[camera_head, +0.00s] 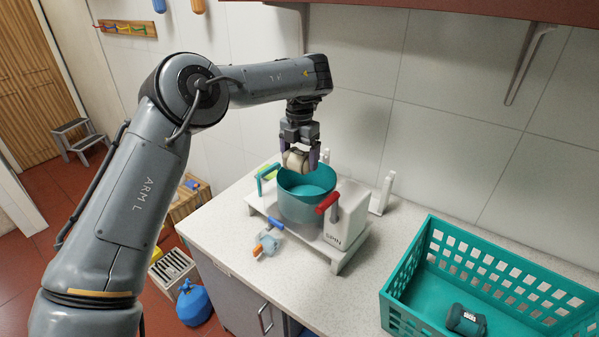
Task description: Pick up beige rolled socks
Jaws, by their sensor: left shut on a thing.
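The beige rolled socks (295,160) are between the fingers of my left gripper (299,162), which is shut on them. The gripper points down and holds the socks just above the far side of a teal round tub (302,206). The tub stands on a white stand on the counter. Whether the socks touch the tub's rim I cannot tell. My right gripper is not in view.
A teal perforated basket (455,262) with a dark teal cylinder (466,320) inside stands at the right. A red-handled white block (342,220) stands beside the tub. A blue-handled item (268,240) lies in front. The counter (300,290) is clear nearer the front.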

